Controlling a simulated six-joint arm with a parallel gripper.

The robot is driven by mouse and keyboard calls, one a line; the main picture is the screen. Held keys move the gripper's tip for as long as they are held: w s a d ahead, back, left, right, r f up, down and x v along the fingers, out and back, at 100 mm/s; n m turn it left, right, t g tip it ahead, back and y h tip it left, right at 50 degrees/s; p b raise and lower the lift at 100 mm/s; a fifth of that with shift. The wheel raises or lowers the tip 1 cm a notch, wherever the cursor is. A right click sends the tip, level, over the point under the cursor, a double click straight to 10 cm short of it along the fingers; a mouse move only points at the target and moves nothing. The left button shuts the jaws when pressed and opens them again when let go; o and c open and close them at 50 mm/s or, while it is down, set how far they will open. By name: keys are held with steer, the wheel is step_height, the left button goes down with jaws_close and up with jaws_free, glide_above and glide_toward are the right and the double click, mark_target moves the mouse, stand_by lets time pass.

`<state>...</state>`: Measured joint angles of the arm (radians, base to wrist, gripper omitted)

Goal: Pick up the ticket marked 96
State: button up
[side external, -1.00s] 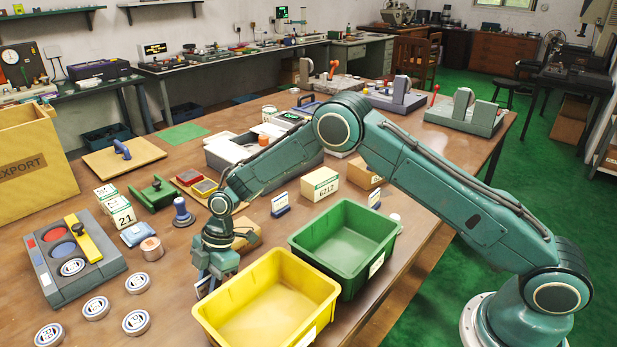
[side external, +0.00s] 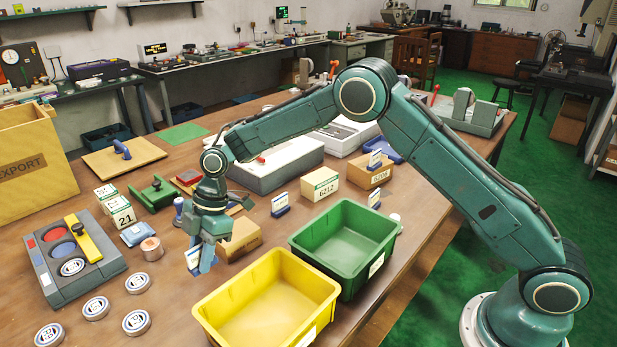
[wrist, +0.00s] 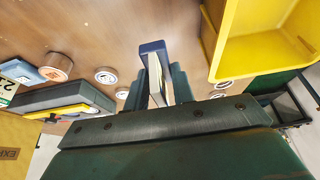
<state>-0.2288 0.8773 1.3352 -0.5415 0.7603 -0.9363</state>
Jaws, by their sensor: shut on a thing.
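My gripper (side external: 203,262) is shut on a ticket (side external: 193,260), a white card with a blue base. It holds the ticket above the brown table, left of the yellow bin. In the wrist view the ticket (wrist: 153,62) sits between the two fingers of my gripper (wrist: 156,88), its blue end pointing away from the wrist. The number on it cannot be read. Similar tickets in blue stands are on the table: one (side external: 280,204) behind the green bin's left end, one (side external: 374,197) behind its right end, and one (side external: 375,160) by a cardboard box.
The yellow bin (side external: 214,310) stands close to the right of my gripper, also in the wrist view (wrist: 221,45). The green bin (side external: 298,245) is behind it. A cardboard box (side external: 240,238) is just behind my gripper. Several round bearing tins (side external: 136,322) lie at the front left.

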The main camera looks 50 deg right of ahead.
mark_target(198, 246)
step_height(198, 246, up, 11)
steer(key=shift+f, duration=0.15)
steer(key=shift+w+d, duration=0.1)
stand_by(0.7)
